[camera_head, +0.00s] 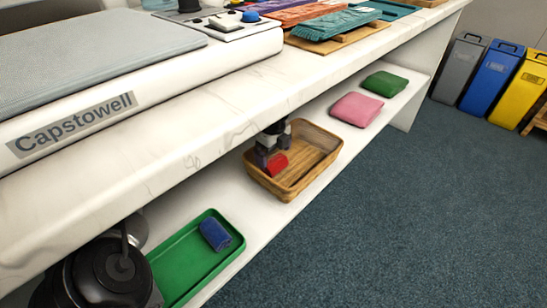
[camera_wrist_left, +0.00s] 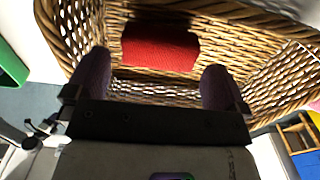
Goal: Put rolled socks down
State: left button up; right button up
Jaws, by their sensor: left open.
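The red rolled socks (camera_head: 278,165) are inside the wicker basket (camera_head: 322,171) on the lower shelf. In the left wrist view the red roll (camera_wrist_left: 160,47) lies against the woven basket, just beyond the fingertips. My left gripper (camera_head: 267,157) reaches down into the basket beside the red roll. In the left wrist view the left gripper (camera_wrist_left: 156,66) has its two dark fingers spread apart with nothing clamped between them. A small gap seems to show between roll and fingers. My right gripper is not in view.
A green tray (camera_head: 168,262) with a blue roll (camera_head: 215,234) is on the same shelf at front left. Pink (camera_head: 357,109) and green (camera_head: 385,83) folded cloths lie beyond the basket. The white countertop (camera_head: 185,135) overhangs the shelf. Bins (camera_head: 490,73) stand at the back right.

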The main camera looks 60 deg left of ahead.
aim_at(274, 158)
pick_arm(q)
notch_tip(274, 158, up, 7)
jog(key=shift+p, duration=1.2)
